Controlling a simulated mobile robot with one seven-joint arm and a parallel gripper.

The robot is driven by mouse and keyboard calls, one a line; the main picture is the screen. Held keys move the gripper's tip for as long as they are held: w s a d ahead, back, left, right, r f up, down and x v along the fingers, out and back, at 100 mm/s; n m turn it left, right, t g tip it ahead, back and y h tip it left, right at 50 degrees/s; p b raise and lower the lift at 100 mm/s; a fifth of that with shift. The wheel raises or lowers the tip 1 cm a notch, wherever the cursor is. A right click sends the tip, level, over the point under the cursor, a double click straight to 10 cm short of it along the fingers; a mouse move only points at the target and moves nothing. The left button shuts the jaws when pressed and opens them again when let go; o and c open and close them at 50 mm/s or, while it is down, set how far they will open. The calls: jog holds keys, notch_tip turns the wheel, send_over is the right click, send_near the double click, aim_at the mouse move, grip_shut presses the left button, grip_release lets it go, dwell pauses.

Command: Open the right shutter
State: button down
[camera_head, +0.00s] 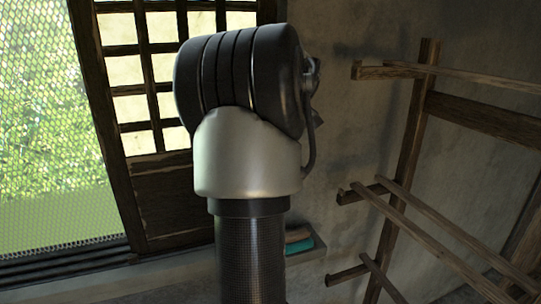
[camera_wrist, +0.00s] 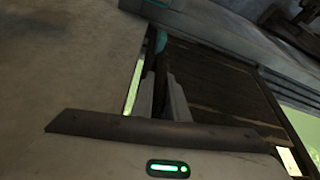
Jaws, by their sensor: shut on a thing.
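The right shutter is a dark wooden lattice with pale panes and a solid lower panel (camera_head: 172,208). It stands at the right of the window opening in the head view, partly hidden by my arm. In the wrist view its dark wooden panel (camera_wrist: 215,85) fills the middle right. My gripper (camera_wrist: 161,82) shows in the wrist view with its grey fingers shut on the shutter's dark edge bar. A thin bright green strip (camera_wrist: 133,88) shows just left of the fingers. In the head view my arm hides the gripper and its grip.
The meshed window (camera_head: 50,130) is bright at the left. A teal object (camera_head: 299,245) lies on the sill (camera_head: 185,268) beside the shutter; teal also shows close behind the fingers in the wrist view (camera_wrist: 161,40). A wooden rack (camera_head: 408,150) stands against the plaster wall at the right.

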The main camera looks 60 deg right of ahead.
jog(key=c, duration=1.7)
grip_release()
jog(key=shift+r, duration=0.15)
jog(key=p+v, duration=0.1)
jog(key=v, duration=1.6)
jog(key=shift+s, duration=0.2)
